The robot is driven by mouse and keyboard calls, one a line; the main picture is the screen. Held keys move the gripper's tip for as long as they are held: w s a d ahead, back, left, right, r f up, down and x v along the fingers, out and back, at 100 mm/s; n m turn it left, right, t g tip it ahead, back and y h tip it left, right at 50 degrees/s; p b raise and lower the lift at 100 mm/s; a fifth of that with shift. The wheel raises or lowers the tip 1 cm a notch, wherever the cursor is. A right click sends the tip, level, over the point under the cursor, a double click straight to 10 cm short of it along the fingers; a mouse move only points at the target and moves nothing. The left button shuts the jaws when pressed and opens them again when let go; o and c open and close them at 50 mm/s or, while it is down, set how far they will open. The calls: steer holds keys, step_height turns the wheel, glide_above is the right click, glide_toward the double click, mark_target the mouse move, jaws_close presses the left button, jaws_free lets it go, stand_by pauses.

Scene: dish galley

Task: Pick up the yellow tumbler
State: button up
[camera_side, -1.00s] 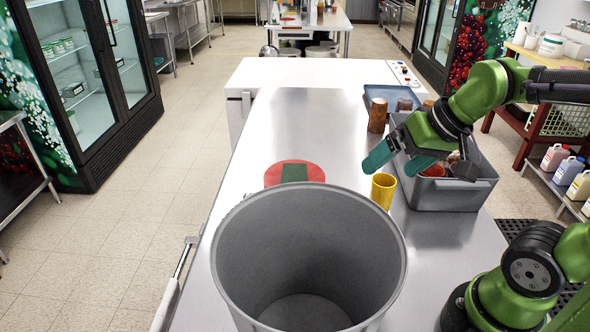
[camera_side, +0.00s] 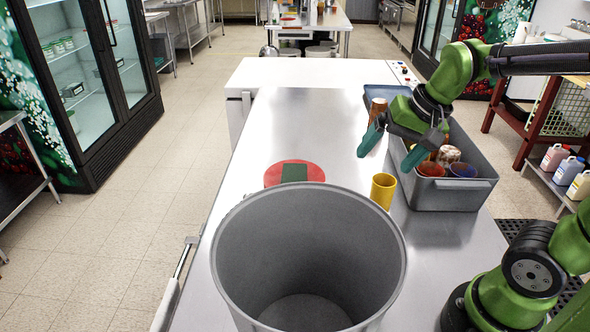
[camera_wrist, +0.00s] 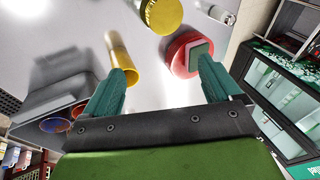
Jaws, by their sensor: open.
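The yellow tumbler (camera_side: 383,191) stands upright on the steel table, between the big grey bin and the grey crate. In the wrist view the yellow tumbler (camera_wrist: 119,50) shows at the left finger's tip, which overlaps its lower part. My gripper (camera_side: 386,160) is open, pointing down above and behind the tumbler in the side view. In the wrist view my gripper (camera_wrist: 163,74) has nothing between its teal fingers. No contact with the tumbler is clear.
A grey crate (camera_side: 452,197) with several cups is right of the tumbler. The big grey bin (camera_side: 310,250) stands in front. A red disc with a green square (camera_side: 272,175) lies left. A yellow round thing (camera_wrist: 162,14) shows in the wrist view. The table behind the disc is clear.

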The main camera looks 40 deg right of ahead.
mark_target(383, 188)
steer(key=w+d+m+g+h, duration=0.1)
steer(key=w+d+m+g, duration=0.3)
steer(key=m, duration=0.8)
steer(key=w+d+m+h, duration=0.1)
steer(key=d+m, duration=0.6)
steer(key=m, duration=0.4)
steer(key=shift+w+a+f, duration=0.15)
steer(key=shift+f, duration=4.15)
steer(key=shift+w+a+f, duration=0.1)
steer(key=shift+f, duration=4.2)
steer(key=c, duration=1.1)
